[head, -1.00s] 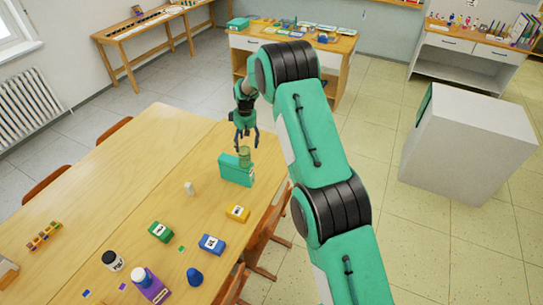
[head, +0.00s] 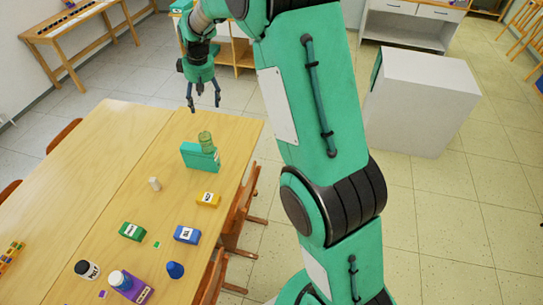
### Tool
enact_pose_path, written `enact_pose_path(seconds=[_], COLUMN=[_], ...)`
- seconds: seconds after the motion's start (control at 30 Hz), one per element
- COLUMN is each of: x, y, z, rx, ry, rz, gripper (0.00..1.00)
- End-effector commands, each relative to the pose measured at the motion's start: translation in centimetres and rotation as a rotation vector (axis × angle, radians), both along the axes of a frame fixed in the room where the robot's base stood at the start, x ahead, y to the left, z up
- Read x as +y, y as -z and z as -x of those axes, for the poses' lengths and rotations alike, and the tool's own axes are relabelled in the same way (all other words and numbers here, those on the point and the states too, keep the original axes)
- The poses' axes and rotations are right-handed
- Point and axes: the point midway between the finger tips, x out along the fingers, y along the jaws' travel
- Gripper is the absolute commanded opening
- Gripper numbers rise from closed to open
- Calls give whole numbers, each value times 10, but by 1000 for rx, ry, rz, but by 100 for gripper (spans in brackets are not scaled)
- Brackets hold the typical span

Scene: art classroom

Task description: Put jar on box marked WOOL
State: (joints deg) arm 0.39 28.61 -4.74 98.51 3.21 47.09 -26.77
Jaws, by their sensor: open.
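A green see-through jar (head: 206,140) appears to stand upright on top of a teal box (head: 197,158) near the far right end of the wooden table. I cannot read a WOOL label on the teal box from here. My gripper (head: 204,106) points down with its fingers spread and empty. It is above and beyond the jar, by the table's far edge, and apart from it.
Chairs line the right edge.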

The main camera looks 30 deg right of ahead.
Motion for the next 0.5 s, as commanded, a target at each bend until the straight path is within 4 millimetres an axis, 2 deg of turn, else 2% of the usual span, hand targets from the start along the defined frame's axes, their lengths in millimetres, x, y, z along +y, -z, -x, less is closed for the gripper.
enact_pose_path(seconds=[0.03, 0.2, 0.5], x=[0, 0, -1], y=[-16, -56, -116], z=[11, 46, 116], rx=[-10, -34, -77], ry=[8, 43, 104], rz=[-1, -5, -14], gripper=[70, 70, 70])
